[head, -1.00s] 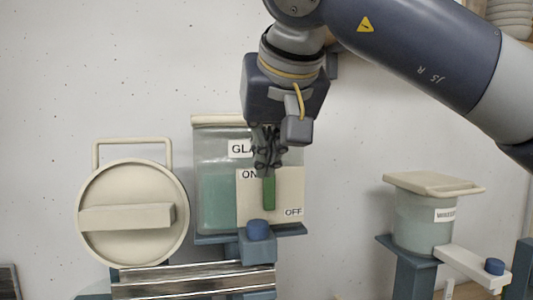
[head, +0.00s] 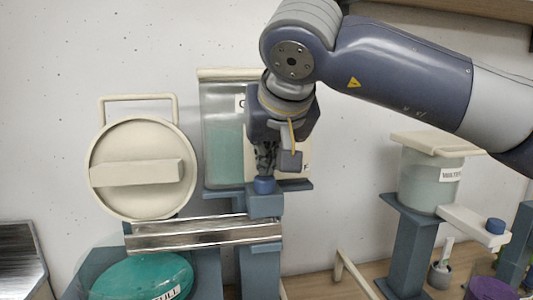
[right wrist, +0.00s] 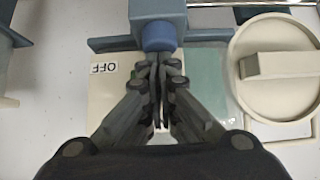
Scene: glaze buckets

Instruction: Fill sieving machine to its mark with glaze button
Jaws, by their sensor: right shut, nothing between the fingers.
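The glaze tank (head: 222,150) stands at the back centre with green glaze inside. Its blue glaze button (head: 264,185) sits on a block below the tank, and it also shows in the right wrist view (right wrist: 158,36). My right gripper (head: 265,172) is shut and empty, its fingertips at the button's top; I cannot tell whether they touch. In the right wrist view the closed fingertips (right wrist: 158,58) are right by the button. At lower left, the sieving machine (head: 208,278) holds teal liquid (head: 140,278) beside a FULL label (head: 165,292). My left gripper is out of view.
A silver trough (head: 205,233) runs from below the tank toward the teal liquid. A round cream lid (head: 142,195) stands upright behind it. My right arm hides part of the ON/OFF panel.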

